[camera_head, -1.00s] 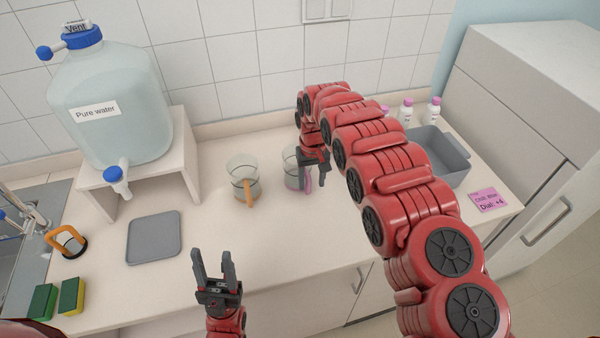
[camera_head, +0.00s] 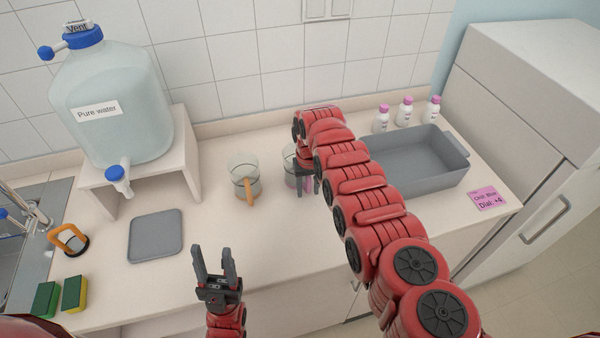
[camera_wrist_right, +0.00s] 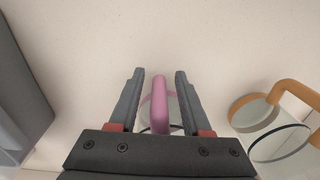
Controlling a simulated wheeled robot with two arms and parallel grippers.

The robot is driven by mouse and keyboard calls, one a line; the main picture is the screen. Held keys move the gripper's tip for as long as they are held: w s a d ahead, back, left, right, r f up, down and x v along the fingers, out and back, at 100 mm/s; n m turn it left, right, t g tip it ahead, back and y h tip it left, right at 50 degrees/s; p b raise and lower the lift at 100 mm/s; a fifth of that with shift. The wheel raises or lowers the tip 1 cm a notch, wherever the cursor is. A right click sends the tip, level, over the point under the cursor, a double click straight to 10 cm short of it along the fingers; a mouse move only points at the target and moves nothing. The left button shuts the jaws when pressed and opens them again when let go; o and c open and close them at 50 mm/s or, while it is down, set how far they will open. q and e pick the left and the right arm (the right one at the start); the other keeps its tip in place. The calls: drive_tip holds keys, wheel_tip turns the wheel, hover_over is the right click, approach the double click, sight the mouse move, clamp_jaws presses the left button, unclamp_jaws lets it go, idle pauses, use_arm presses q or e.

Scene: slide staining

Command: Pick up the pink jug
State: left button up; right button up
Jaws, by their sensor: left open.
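The pink jug is a clear glass jug with a pink handle (camera_wrist_right: 160,105). In the head view the jug (camera_head: 290,158) stands on the counter, mostly hidden behind my right gripper (camera_head: 307,188). In the right wrist view the pink handle lies between the two fingers of my right gripper (camera_wrist_right: 159,90). The fingers are open, with a gap on both sides of the handle. My left gripper (camera_head: 216,268) is open and empty, above the front edge of the counter.
A similar jug with an orange handle (camera_head: 243,178) stands just left of the pink one. A grey bin (camera_head: 455,178), white bottles (camera_head: 404,112) and a pink note (camera_head: 487,198) are at right. A grey tray (camera_head: 155,236) and water tank (camera_head: 105,105) are at left.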

clamp_jaws()
idle(1.2)
